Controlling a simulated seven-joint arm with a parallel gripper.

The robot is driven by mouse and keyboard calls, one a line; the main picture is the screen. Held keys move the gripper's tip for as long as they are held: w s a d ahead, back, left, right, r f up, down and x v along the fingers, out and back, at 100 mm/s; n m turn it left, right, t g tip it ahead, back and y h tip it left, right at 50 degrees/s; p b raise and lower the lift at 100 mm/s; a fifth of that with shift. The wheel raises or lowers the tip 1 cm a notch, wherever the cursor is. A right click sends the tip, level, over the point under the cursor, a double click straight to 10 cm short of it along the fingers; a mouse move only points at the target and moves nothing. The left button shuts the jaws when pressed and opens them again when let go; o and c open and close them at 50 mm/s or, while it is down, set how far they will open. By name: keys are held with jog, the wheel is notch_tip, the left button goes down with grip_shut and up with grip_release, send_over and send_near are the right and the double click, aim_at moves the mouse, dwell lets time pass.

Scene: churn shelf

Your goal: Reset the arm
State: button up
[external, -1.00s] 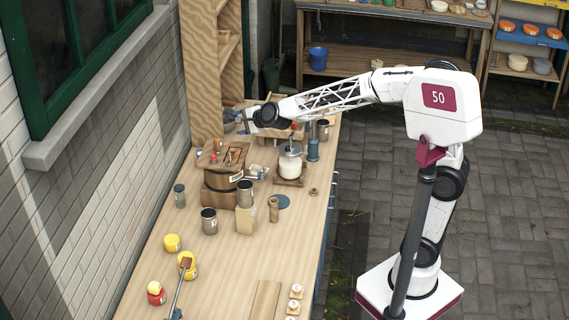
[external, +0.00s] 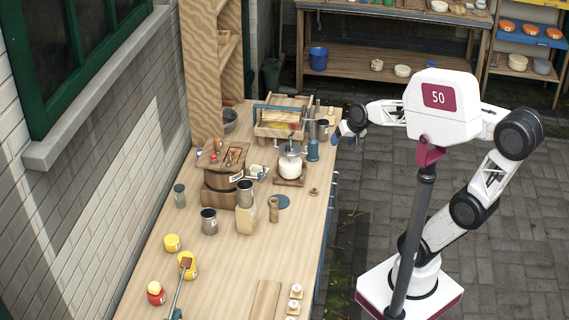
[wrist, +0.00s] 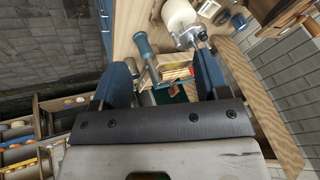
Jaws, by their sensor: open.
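My gripper (external: 345,131) is drawn back to the right edge of the workbench (external: 245,265) in the external view, beside the blue-handled wooden tool box and the teal post. My elbow is folded out to the right. In the wrist view my gripper (wrist: 168,72) shows two blue fingers spread wide apart, with nothing seen held between them. Through the gap I see the teal post (wrist: 146,48) and part of a wooden box (wrist: 176,73) beyond the fingers.
A wooden tool box (external: 272,130), a white churn jar (external: 290,166), a barrel (external: 221,192) and metal cans (external: 209,222) stand on the bench. A tall wooden shelf (external: 205,70) rises at its back. Brick paving (external: 515,250) lies open to the right.

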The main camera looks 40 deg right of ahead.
jog(key=s+d+f+n+g+h, duration=0.1)
jog(key=s+d+f, duration=0.1)
jog(key=s, duration=0.4)
jog(key=s+d+f+n+g+h, duration=0.1)
jog(key=s+d+n, duration=0.1)
jog(key=s+d, duration=0.3)
jog(key=shift+s+d+f+g, duration=0.3)
jog(key=shift+s+f, duration=0.05)
jog(key=shift+s, duration=0.15)
dwell(0.3)
